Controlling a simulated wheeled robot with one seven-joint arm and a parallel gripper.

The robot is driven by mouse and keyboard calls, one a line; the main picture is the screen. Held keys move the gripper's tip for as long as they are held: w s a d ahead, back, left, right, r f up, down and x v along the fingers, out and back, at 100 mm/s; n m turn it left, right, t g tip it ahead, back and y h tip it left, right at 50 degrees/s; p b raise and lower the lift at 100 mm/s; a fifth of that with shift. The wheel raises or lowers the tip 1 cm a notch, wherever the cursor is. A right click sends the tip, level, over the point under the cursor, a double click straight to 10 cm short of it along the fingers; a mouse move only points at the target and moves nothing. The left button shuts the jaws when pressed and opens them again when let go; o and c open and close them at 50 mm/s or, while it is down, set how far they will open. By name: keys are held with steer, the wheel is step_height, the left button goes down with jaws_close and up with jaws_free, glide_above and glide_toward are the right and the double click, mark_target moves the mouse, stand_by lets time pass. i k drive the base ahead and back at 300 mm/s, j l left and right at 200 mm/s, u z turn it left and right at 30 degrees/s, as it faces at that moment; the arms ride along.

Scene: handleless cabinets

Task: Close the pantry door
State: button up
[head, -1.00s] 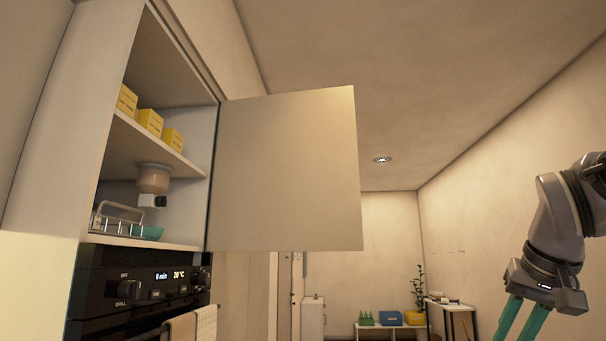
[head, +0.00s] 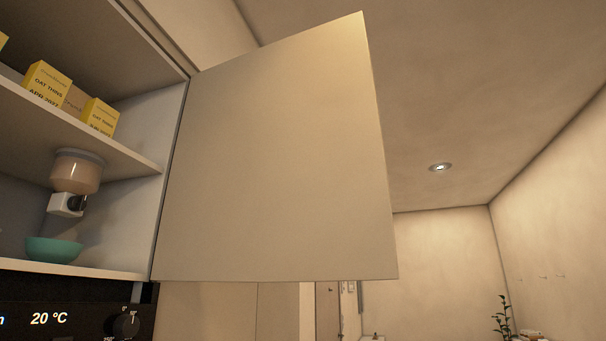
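The pantry door (head: 275,165) is a plain, handleless beige panel. It stands wide open, hinged along its left edge at the right side of the wall cabinet (head: 155,225). The cabinet's inside is exposed, with yellow boxes (head: 48,82) on the upper shelf (head: 70,124). A dispenser (head: 76,172) and a teal bowl (head: 54,249) are in the lower part. My gripper is outside the head view, so its state and its place relative to the door are hidden.
A black oven panel (head: 75,319) with a knob (head: 126,324) sits below the cabinet. To the right of the door, the room is open toward the far wall (head: 445,262). A plant (head: 503,318) shows low at the right.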

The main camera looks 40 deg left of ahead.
mark_target(278, 172)
steer(key=i, duration=2.15)
steer(key=i+l+u, duration=0.25)
steer(key=i, duration=0.2)
steer(key=i+l+u, duration=0.25)
steer(key=i, duration=0.2)
steer(key=k+j+u, duration=0.1)
steer(key=u, duration=0.25)
steer(key=k+j+u, duration=0.1)
steer(key=j+u, duration=0.25)
steer(key=u, duration=2.9)
